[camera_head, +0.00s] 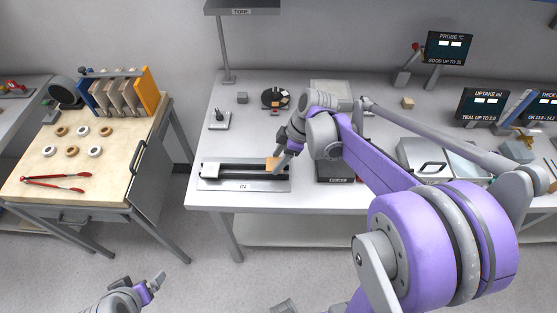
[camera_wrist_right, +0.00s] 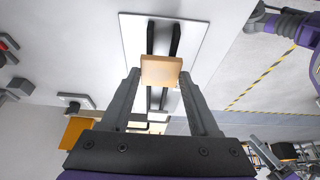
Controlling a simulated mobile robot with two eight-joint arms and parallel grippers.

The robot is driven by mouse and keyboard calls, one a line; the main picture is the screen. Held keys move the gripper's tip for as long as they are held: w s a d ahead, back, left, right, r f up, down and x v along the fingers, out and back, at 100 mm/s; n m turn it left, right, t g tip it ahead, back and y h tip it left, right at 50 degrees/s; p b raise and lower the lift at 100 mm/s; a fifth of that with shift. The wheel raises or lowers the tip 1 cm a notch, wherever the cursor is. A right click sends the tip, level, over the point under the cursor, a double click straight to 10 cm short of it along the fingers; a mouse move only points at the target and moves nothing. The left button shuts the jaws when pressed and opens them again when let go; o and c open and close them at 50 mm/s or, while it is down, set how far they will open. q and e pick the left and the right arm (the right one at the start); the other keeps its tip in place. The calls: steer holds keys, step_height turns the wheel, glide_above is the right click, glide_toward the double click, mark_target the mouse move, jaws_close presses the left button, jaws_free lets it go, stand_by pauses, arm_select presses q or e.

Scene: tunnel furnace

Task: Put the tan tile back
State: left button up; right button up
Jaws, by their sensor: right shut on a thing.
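The tan tile (camera_head: 272,161) is at the right end of the dark rails of the IN fixture (camera_head: 213,186) on the white bench. My right gripper (camera_head: 278,164) reaches down to it. In the right wrist view the tile (camera_wrist_right: 162,70) sits between the tips of the two fingers of my right gripper (camera_wrist_right: 160,80), which is shut on it. The rails run below and beyond the tile. I cannot tell whether the tile touches the rails. My left gripper (camera_head: 151,287) is low at the left over the floor, away from the bench; its opening is unclear.
A dark dial (camera_head: 276,97), a small grey block (camera_head: 242,98) and a lever box (camera_head: 218,119) stand behind the fixture. A lamp post labelled TONE (camera_head: 222,50) rises at the back. A wooden-topped cart (camera_head: 35,165) with rings and red tongs is left, across a floor gap.

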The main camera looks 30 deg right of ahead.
steer(key=shift+f, duration=0.35)
steer(key=shift+f+b, duration=0.35)
steer(key=shift+f, duration=0.2)
steer(key=shift+f, duration=0.1)
steer(key=o, duration=1.4)
steer(key=shift+c, duration=0.2)
